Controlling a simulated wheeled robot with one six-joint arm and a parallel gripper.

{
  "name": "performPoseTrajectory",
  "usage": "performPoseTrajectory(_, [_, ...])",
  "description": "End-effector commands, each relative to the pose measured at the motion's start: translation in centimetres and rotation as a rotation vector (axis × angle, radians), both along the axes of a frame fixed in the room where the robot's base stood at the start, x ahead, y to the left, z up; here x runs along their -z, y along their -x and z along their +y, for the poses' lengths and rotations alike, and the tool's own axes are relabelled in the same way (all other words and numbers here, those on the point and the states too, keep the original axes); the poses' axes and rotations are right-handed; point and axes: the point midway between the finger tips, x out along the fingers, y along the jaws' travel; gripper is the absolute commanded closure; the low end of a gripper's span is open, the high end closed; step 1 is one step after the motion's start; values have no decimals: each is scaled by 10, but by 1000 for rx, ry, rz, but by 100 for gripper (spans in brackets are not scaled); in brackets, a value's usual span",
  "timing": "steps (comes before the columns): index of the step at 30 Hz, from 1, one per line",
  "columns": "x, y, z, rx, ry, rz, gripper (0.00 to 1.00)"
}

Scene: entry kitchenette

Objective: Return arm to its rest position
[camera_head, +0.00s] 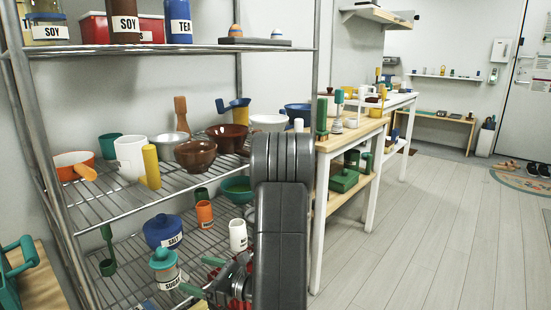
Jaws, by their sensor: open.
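My arm (281,215) is dark grey and stands upright in the middle of the view, in front of the right end of the wire rack. My gripper (226,284) shows at the bottom, left of the arm's lower link, at the level of the lower shelf. It is open, and I see nothing held in it. Its fingertips are hard to make out against the jars and a red item behind. The lower part of the arm is cut off by the frame's bottom edge.
The wire rack (170,47) holds bowls, mugs and labelled jars on several shelves. A sugar jar (164,267) and a white mug (238,235) are close to my gripper. A wooden table (350,137) stands right of my arm. The floor (430,225) at right is clear.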

Motion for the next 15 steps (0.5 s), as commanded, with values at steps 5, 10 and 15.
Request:
performPoseTrajectory(5, [2,-4,16,-5,0,-2,13])
performPoseTrajectory(10, [2,-13,43,-5,1,-3,13])
performPoseTrajectory(15, [2,-22,73,-5,0,-2,13])
